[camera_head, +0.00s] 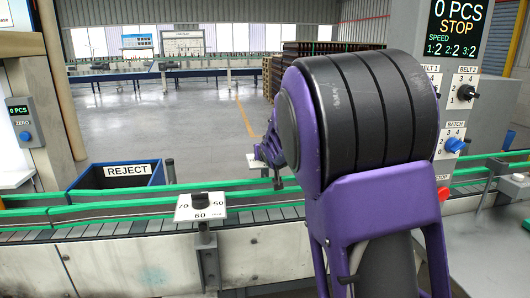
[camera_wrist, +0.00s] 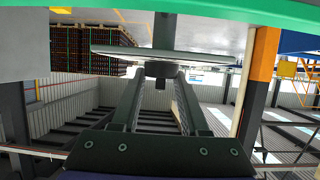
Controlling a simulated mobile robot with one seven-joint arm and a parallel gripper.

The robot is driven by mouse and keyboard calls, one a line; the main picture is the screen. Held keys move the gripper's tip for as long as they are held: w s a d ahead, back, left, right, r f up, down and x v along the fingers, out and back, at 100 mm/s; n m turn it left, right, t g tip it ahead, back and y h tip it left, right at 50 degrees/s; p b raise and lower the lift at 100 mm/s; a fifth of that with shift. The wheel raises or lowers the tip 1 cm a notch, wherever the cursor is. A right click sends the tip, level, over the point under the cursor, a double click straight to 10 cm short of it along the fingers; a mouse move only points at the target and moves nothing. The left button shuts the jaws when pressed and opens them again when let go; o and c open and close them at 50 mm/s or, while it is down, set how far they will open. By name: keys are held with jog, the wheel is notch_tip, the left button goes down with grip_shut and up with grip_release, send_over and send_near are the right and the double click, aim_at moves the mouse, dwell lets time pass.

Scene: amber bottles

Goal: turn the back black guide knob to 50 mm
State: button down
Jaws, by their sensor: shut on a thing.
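The back black guide knob (camera_wrist: 161,70) shows in the wrist view as a small dark piece against a pale dial plate (camera_wrist: 205,56), which is seen edge-on. My gripper (camera_wrist: 160,82) is shut on this knob, one finger on each side. In the head view the back dial plate (camera_head: 254,161) shows only partly at the far rail, and my purple arm covers the knob and most of my gripper. The scale and setting of the back knob cannot be read.
The front black guide knob (camera_head: 201,201) sits on a white dial plate (camera_head: 183,215) at the near rail. Green rails (camera_head: 110,204) edge the conveyor. A blue REJECT bin (camera_head: 88,184) stands behind it. A control panel (camera_head: 463,130) with STOP lit is at right.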

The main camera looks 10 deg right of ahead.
jog(key=shift+d+r+n+y+p, duration=0.15)
jog(key=shift+n+y+p, duration=0.15)
jog(key=shift+p, duration=0.4)
jog(key=shift+n+y+p, duration=0.4)
jog(key=shift+y+p, duration=0.1)
jog(key=shift+p, duration=0.6)
jog(key=shift+n+y+p, duration=0.9)
jog(key=shift+y+p, duration=0.1)
jog(key=shift+p, duration=0.2)
jog(key=shift+n+g+y+p, duration=0.5)
jog(key=shift+n+y, duration=0.3)
jog(key=shift+y, duration=0.1)
jog(key=n+g+y, duration=0.2)
jog(key=n+y, duration=0.1)
jog(key=n+g+y, duration=0.3)
jog(key=shift+w+f+n, duration=0.1)
jog(key=shift+f+n, duration=0.1)
jog(key=shift+n, duration=0.1)
jog(key=n+g+y, duration=0.1)
jog(key=n+g, duration=0.1)
jog(key=shift+n+g, duration=0.3)
jog(key=shift+a+n+g+y, duration=0.2)
jog(key=shift+n+g+y, duration=0.5)
jog(key=shift+n+g, duration=1.5)
jog(key=shift+g, duration=0.3)
jog(key=shift+r, duration=0.1)
